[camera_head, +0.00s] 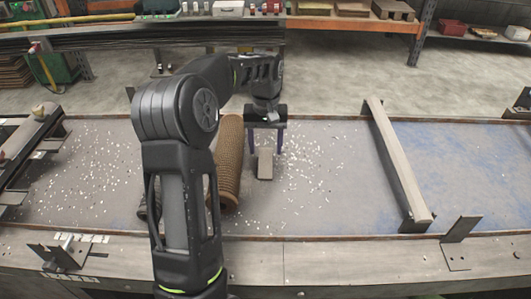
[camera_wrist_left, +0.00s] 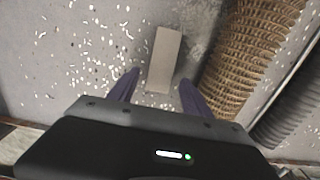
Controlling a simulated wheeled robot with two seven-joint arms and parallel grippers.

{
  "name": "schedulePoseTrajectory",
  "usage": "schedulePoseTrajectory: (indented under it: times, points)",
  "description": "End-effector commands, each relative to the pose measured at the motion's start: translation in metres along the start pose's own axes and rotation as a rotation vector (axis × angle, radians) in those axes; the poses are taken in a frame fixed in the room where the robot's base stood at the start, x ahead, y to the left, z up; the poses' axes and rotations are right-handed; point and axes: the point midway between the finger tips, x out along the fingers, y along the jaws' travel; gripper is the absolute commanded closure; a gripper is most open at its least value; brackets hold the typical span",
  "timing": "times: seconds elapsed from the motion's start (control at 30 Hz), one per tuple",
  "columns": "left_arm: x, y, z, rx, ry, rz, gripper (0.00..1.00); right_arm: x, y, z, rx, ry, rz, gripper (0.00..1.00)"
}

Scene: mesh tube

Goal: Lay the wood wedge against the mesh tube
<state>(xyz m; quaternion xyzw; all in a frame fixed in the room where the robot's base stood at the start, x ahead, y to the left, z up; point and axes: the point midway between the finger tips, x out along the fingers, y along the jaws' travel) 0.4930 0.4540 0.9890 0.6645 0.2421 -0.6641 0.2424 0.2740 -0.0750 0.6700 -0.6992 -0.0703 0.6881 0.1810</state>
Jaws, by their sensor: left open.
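The mesh tube (camera_head: 229,165) is a brown woven cylinder lying lengthwise on the table, partly hidden by my left arm in the head view. It also shows at the right of the left wrist view (camera_wrist_left: 250,50). The wood wedge (camera_head: 265,164) is a small grey-beige block just right of the tube, with a gap between them. In the left wrist view the wedge (camera_wrist_left: 164,60) lies ahead of and between the fingertips. My left gripper (camera_head: 266,150) is open and empty above the wedge; its purple fingers (camera_wrist_left: 158,82) stand on either side of the wedge's near end. My right gripper is not in view.
A dark ribbed cylinder (camera_wrist_left: 290,110) lies beside the tube on its far side from the wedge. A long beam (camera_head: 396,160) crosses the table at right. White chips are scattered over the tabletop (camera_head: 330,190). An angled metal bracket (camera_head: 461,230) stands at the front edge.

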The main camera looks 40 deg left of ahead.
Motion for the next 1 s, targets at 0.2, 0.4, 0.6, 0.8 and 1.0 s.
schedulePoseTrajectory:
  times: [0.2, 0.4, 0.6, 0.8, 1.0]
  points:
    - [-0.047, 0.0, -0.001, 0.0, 0.005, 0.001, 0.43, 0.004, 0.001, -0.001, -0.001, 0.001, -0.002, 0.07]
    - [-0.083, 0.0, 0.0, -0.001, 0.001, 0.0, 0.43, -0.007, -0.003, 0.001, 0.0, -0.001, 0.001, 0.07]
    - [-0.09, 0.0, 0.0, -0.001, -0.001, 0.0, 0.43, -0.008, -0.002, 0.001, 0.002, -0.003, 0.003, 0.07]
    - [-0.089, 0.0, 0.0, -0.001, -0.001, 0.0, 0.43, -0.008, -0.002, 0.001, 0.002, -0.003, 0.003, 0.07]
    - [-0.089, 0.0, 0.0, -0.001, -0.001, 0.0, 0.43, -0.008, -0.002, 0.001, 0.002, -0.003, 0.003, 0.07]
